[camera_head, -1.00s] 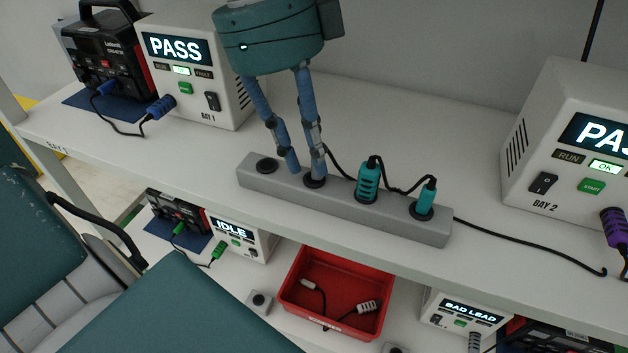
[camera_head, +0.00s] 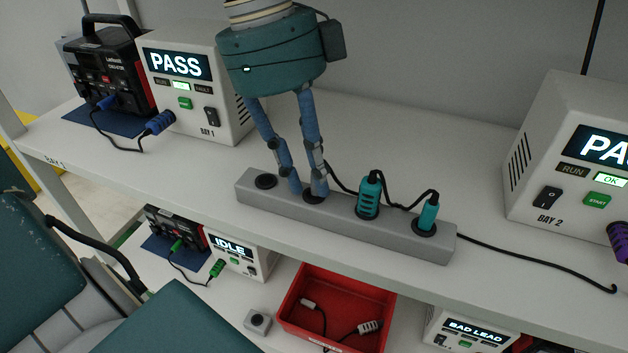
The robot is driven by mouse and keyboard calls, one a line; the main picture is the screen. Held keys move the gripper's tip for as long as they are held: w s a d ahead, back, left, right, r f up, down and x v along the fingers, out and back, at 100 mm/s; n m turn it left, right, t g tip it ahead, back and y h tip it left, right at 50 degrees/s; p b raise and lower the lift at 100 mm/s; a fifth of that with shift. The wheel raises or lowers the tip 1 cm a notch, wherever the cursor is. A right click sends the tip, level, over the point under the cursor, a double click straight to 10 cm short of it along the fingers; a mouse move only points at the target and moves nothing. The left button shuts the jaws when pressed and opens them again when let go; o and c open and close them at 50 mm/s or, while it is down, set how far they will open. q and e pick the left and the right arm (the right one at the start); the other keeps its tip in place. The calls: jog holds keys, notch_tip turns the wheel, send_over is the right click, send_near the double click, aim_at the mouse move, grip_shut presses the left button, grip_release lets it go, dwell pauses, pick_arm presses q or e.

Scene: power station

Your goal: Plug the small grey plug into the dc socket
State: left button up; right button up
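A small pale grey plug (camera_head: 309,302) on a dark lead lies in the red bin (camera_head: 290,322) on the lower shelf. A larger ribbed grey plug (camera_head: 370,327) lies in the same bin. My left gripper (camera_head: 306,193) points down at the grey power strip (camera_head: 400,230) on the upper shelf, far above the bin in the picture. Its two blue fingers stand apart, the tips at the strip near a round black socket; no plug shows between them. I cannot tell whether they touch the strip. No dc socket can be made out for certain. My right gripper is out of view.
Two teal plugs (camera_head: 368,195) (camera_head: 427,213) stand in the strip beside my fingers, with black leads. A PASS tester (camera_head: 195,125) and black power station (camera_head: 108,70) stand left. Another tester (camera_head: 570,170) stands right. An IDLE tester (camera_head: 240,255) is below.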

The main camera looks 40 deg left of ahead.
pick_arm(q)
grip_shut()
jog(key=shift+r, duration=0.1)
notch_tip(320, 180, up, 6)
jog(key=p, duration=0.4)
dwell(0.6)
notch_tip(320, 180, down, 6)
jog(key=b, duration=0.4)
jog(key=shift+r, duration=0.2)
dwell(0.3)
